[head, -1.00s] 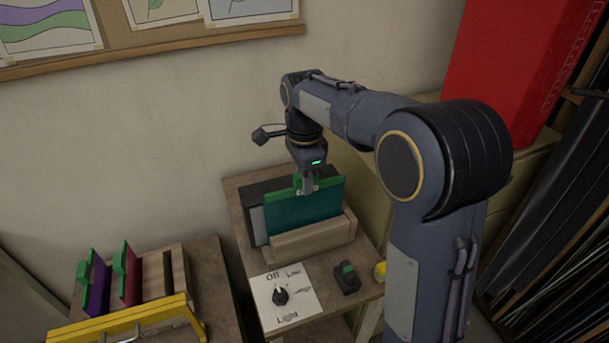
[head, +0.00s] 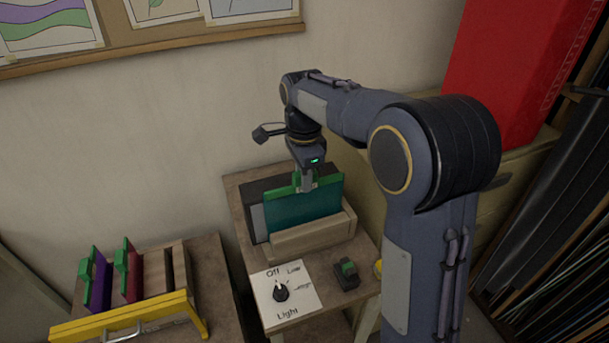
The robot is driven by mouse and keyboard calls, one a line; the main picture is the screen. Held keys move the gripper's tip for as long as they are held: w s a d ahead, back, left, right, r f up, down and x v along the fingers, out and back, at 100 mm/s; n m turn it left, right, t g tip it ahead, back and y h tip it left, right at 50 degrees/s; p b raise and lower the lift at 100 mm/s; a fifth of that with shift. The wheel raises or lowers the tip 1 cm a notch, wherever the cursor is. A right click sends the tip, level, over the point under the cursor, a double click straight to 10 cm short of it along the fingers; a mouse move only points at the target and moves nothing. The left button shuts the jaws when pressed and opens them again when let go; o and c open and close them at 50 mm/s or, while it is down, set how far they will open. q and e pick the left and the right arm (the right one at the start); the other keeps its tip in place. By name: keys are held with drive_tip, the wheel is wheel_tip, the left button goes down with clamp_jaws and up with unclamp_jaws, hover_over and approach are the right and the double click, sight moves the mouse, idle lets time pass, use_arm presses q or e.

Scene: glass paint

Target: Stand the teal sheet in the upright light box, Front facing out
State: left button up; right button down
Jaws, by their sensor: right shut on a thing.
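The teal sheet (head: 304,213) stands nearly upright in the light box, behind its wooden front ledge (head: 313,238). The grey panel of the light box (head: 258,222) shows at the sheet's left edge. A green clip or tab sits at the sheet's top edge. My right gripper (head: 306,184) comes from above and is shut on the sheet's top at this green piece. The sheet's lower edge is hidden behind the ledge. I cannot make out any Front marking. My left gripper is not in view.
A dial plate (head: 285,292) marked Off, Low and Light lies in front of the light box, beside a small dark block with a green top (head: 346,274). At left, a wooden rack (head: 163,272) holds a purple sheet (head: 97,285) and a red sheet (head: 130,275), behind a yellow bar (head: 130,318).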

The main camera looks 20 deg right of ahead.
drive_tip(key=shift+w, duration=0.15)
drive_tip(key=c, duration=1.6)
unclamp_jaws()
drive_tip(key=o, duration=0.4)
drive_tip(key=shift+w+f, duration=0.1)
drive_tip(key=shift+w, duration=0.05)
drive_tip(key=shift+o, duration=0.2)
drive_tip(key=o, duration=0.5)
wheel_tip(320, 180, up, 7)
drive_tip(key=p, duration=0.7)
